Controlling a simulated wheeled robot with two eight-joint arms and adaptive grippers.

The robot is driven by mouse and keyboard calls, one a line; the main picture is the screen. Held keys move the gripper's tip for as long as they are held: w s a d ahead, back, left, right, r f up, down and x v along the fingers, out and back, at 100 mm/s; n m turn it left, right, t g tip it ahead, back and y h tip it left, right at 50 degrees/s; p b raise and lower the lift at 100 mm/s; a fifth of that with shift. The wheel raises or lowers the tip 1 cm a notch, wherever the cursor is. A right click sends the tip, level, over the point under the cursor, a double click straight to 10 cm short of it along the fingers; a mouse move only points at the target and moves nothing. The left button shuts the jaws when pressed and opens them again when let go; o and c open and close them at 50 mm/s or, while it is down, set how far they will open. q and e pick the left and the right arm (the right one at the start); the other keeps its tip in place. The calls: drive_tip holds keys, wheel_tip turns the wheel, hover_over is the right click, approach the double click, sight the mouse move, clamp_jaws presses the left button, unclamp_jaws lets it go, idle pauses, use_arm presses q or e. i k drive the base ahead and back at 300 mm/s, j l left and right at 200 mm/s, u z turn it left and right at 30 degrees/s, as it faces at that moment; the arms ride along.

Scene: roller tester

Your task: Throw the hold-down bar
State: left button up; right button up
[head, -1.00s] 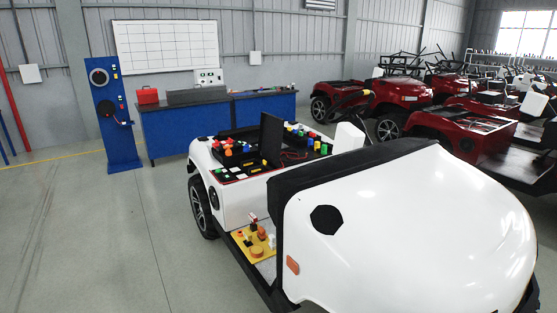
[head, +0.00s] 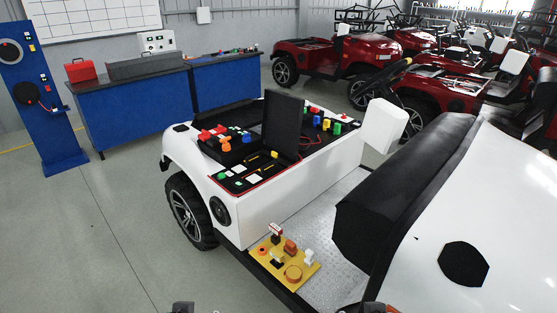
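No part is plainly recognizable as the hold-down bar. A yellow control plate (head: 270,272) lies on the white vehicle's floor edge, in the lower middle of the head view. Small dark tips that look like my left gripper (head: 183,307) and my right gripper (head: 374,308) show at the bottom edge, apart from the plate. Their fingers are mostly cut off, so their opening is hidden.
The white vehicle (head: 285,200) fills the middle, with a black seat (head: 395,200) right of the plate. A blue column with a dial (head: 35,110) and blue benches (head: 135,110) stand behind left. Red vehicles (head: 325,55) stand behind right. Floor on the left is clear.

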sight(274, 155)
drive_tip(key=i+j+u, duration=0.15)
drive_tip(key=i, duration=0.55)
drive_tip(key=i+j+u, duration=0.1)
drive_tip(key=i, duration=0.55)
drive_tip(key=i+j+z, duration=0.15)
drive_tip(key=i+z, duration=0.15)
drive_tip(key=i, duration=0.15)
drive_tip(key=i+j+z, duration=0.35)
drive_tip(key=i+l, duration=0.1)
